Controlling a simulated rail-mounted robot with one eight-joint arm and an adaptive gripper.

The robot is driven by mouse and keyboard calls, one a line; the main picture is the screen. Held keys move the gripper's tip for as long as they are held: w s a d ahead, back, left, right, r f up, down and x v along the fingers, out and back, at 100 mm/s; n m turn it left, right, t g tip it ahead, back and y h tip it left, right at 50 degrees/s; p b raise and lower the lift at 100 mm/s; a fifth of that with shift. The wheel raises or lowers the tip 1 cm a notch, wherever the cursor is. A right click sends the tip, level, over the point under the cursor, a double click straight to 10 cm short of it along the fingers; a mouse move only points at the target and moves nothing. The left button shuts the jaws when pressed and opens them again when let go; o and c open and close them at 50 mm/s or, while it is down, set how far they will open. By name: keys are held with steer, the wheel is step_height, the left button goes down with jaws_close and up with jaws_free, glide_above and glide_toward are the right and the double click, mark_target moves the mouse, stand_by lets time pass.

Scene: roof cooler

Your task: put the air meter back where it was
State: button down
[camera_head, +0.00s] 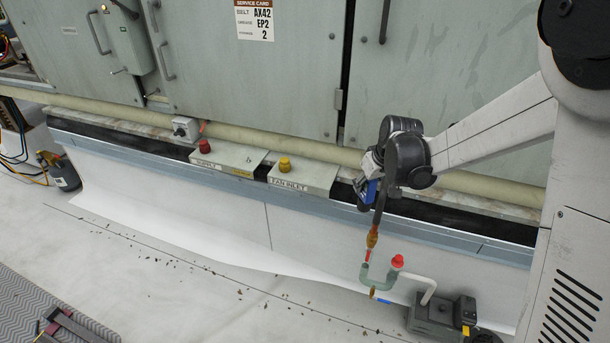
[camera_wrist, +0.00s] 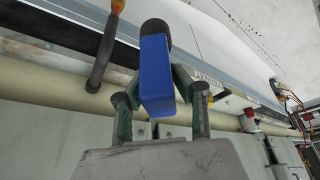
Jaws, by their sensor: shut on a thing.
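My gripper (camera_head: 370,172) is shut on a blue boxy device with a dark end, which looks like the air meter (camera_head: 367,192). It is held in front of the ledge below the cabinet, to the right of the FAN INLET box (camera_head: 303,177). In the wrist view, the blue body (camera_wrist: 156,75) sits between the two green-padded fingers of my gripper (camera_wrist: 155,88), its black end pointing away. The meter's display face cannot be made out, and my wrist partly hides it in the head view.
A dark hose (camera_head: 380,203) with an orange fitting hangs close beside the meter. Below are a green U-shaped pipe (camera_head: 378,280) with a red cap and a small pump (camera_head: 440,315). The SUPPLY box (camera_head: 228,158) is left on the ledge. The floor is mostly clear.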

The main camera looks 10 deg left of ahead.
steer(key=w+a+r+n+g+y, duration=0.1)
steer(key=w+a+r+n, duration=0.15)
steer(key=a, duration=0.45)
steer(key=w+a+r+n+g, duration=0.1)
steer(key=w+a+n, duration=0.25)
steer(key=a, duration=0.25)
steer(key=w+a+r+n+g+y, duration=0.1)
steer(key=w+a+n, duration=0.2)
steer(key=a, duration=0.4)
steer(key=shift+n, duration=0.3)
steer(key=shift+w+d+f+b, duration=0.15)
steer(key=shift+w+d+f, duration=0.2)
steer(key=shift+w+f, duration=1.45)
steer(key=shift+w+d+f+b, duration=0.15)
steer(key=shift+w+d+f, duration=0.25)
steer(key=shift+w+f, duration=1.45)
steer(key=shift+w+d+f+b, duration=0.15)
steer(key=shift+w+d+f, duration=0.2)
steer(key=shift+w+f, duration=1.45)
steer(key=shift+w+r, duration=0.1)
steer(key=c, duration=1.4)
jaws_free()
steer(key=shift+c, duration=0.2)
